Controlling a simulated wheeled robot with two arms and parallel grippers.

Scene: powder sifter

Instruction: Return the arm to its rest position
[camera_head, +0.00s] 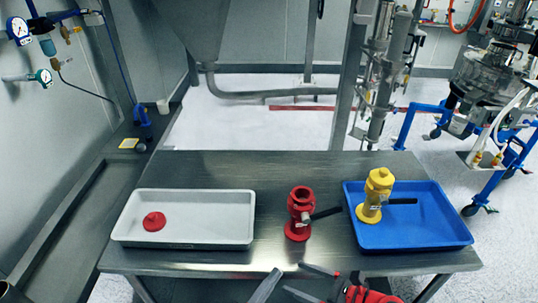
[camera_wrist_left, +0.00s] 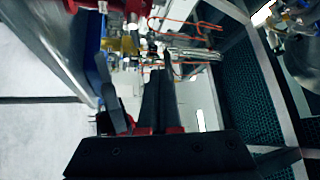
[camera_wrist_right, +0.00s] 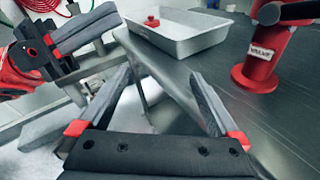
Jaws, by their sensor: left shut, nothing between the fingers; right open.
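My left gripper (camera_head: 278,270) shows at the bottom of the head view, by the table's front edge. Its fingers are together and empty in the left wrist view (camera_wrist_left: 158,75). My right gripper (camera_head: 292,276) comes in just right of it, pointing left. Its fingers are apart and empty in the right wrist view (camera_wrist_right: 161,74), where the left gripper's fingers show at upper left. A red valve (camera_head: 299,212) stands upright on the table (camera_head: 215,168), apart from both grippers. A yellow valve (camera_head: 376,193) stands upright in a blue tray (camera_head: 440,242). Most of both arms is hidden.
A white tray (camera_head: 190,243) on the table's left holds a small red part (camera_head: 154,221). A wall with gauges (camera_head: 19,29) is at left. A metal frame post (camera_head: 350,75) rises behind the table, and a blue wheeled stand (camera_head: 428,107) is at right. The table's back middle is clear.

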